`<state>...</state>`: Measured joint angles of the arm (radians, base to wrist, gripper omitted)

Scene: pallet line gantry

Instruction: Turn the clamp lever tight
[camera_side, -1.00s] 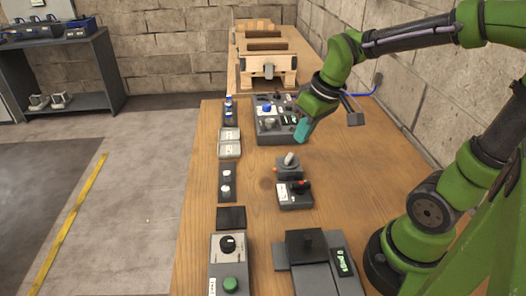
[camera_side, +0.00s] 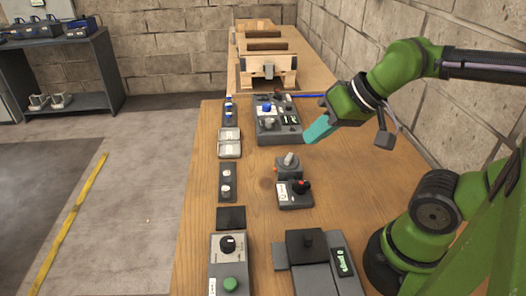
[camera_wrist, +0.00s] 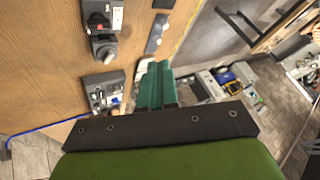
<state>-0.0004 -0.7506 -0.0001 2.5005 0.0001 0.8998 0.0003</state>
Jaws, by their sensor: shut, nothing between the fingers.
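My gripper (camera_side: 309,137) has teal fingers, shut together and empty. It hangs above the bench, right of the control box, pointing down-left. In the wrist view the shut fingers (camera_wrist: 158,66) point up past the bench edge. A dark block with a light grey lever (camera_side: 289,160) stands mid-bench, apart from the fingers; it also shows in the wrist view (camera_wrist: 104,50). In front of it sits a block with a black lever and red part (camera_side: 301,187), also in the wrist view (camera_wrist: 98,18). I cannot tell which is the clamp lever.
The control box (camera_side: 278,122) with several knobs stands behind the levers, close to my fingers. Small panels line the bench's left edge. A wooden pallet fixture (camera_side: 267,75) stands at the back. A blue cable (camera_side: 308,96) runs behind the box. The bench right of the levers is clear.

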